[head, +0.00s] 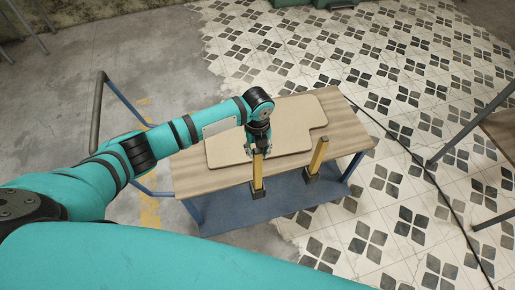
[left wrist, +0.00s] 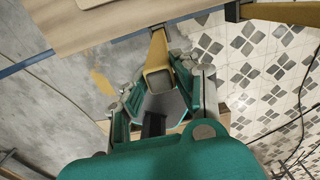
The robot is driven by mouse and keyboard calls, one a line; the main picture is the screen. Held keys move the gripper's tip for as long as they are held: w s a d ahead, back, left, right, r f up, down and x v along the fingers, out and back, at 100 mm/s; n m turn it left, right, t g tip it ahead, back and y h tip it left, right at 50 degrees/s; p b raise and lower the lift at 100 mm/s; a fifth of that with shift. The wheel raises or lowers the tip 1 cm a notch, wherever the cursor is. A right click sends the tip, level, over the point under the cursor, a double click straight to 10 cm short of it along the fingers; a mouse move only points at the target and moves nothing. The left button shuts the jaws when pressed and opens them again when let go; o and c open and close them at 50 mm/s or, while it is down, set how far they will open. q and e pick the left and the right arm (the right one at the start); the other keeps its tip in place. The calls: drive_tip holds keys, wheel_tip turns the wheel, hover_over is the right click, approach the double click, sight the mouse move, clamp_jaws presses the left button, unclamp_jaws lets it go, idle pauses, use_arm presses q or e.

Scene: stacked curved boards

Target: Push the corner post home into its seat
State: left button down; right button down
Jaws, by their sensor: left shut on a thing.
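A yellow square corner post (head: 257,171) stands upright at the table's near edge, its lower end at a black seat (head: 257,191). How deep it sits in the seat I cannot tell. My left gripper (head: 258,149) is at the post's upper end, shut on it. In the left wrist view the post (left wrist: 159,56) runs away between the two fingers, its hollow square end facing the camera. My right gripper is not in view.
A second yellow post (head: 318,155) stands in a black seat (head: 312,180) to the right. Stacked curved boards (head: 290,112) lie on the wooden tabletop (head: 345,133) behind the gripper. A blue shelf (head: 290,196) is below. Open tiled floor (head: 420,90) lies to the right.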

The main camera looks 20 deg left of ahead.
use_arm(q)
drive_tip(key=shift+f+b, duration=0.9)
drive_tip(key=shift+f, duration=0.6)
drive_tip(key=c, duration=0.9)
unclamp_jaws()
wheel_tip(320, 180, up, 12)
drive_tip(key=shift+r, duration=0.1)
